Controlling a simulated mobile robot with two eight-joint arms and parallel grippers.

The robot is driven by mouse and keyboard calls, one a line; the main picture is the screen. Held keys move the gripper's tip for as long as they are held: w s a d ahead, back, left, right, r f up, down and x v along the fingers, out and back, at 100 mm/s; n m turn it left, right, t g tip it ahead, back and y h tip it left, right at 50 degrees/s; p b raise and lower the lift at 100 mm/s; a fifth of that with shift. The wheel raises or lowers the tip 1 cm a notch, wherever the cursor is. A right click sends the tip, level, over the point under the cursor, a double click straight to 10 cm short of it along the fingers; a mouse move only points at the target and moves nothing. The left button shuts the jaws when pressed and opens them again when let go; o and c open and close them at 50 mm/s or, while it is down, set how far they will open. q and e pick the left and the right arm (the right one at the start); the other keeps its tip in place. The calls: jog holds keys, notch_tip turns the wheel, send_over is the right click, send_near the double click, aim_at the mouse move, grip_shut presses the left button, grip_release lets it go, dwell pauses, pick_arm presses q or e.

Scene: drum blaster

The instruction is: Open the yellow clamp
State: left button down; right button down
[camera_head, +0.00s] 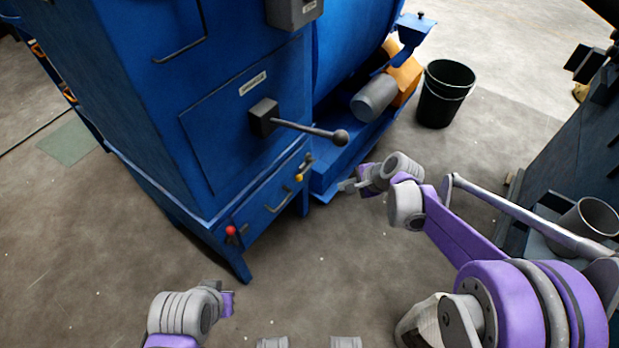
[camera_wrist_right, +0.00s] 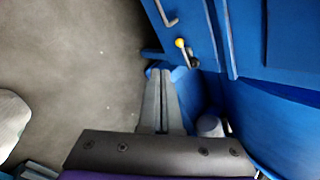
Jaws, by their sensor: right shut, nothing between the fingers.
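The yellow clamp (camera_head: 299,177) is a small yellow-tipped lever at the right end of the blue cabinet's lower drawer front. In the right wrist view its yellow knob (camera_wrist_right: 180,43) is above and slightly right of the fingertips, on the blue panel. My right gripper (camera_head: 346,186) is shut and empty, to the right of the clamp and apart from it. Its two fingers (camera_wrist_right: 159,72) lie together in the wrist view. My left gripper (camera_head: 229,296) is low at the left, away from the cabinet; its fingers do not show clearly.
The drawer front has a bar handle (camera_head: 279,203) and a red-knobbed clamp (camera_head: 231,231) on its left. A lever with a dark ball (camera_head: 341,137) sticks out above. A grey motor (camera_head: 374,97) and black bucket (camera_head: 445,94) stand behind. The floor in front is clear.

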jog(key=w+a+f+m+t+y, duration=0.1)
jog(key=w+a+f+m+y, duration=0.1)
jog(key=w+f+m, duration=0.6)
jog(key=m+t+y, duration=0.1)
jog(key=m+y, duration=0.1)
jog(key=m, duration=0.2)
send_near(307, 169)
jog(key=s+d+f, duration=0.2)
jog(key=s+f, duration=0.1)
jog(key=f, duration=0.3)
jog(key=shift+a+r, duration=0.15)
jog(key=shift+r, duration=0.05)
jog(key=shift+a, duration=0.1)
jog(key=b+x, duration=0.2)
jog(key=x, duration=0.8)
jog(key=r, duration=0.4)
jog(key=shift+w+a+r, duration=0.1)
jog(key=shift+w+a, duration=0.05)
jog(key=shift+a, duration=0.2)
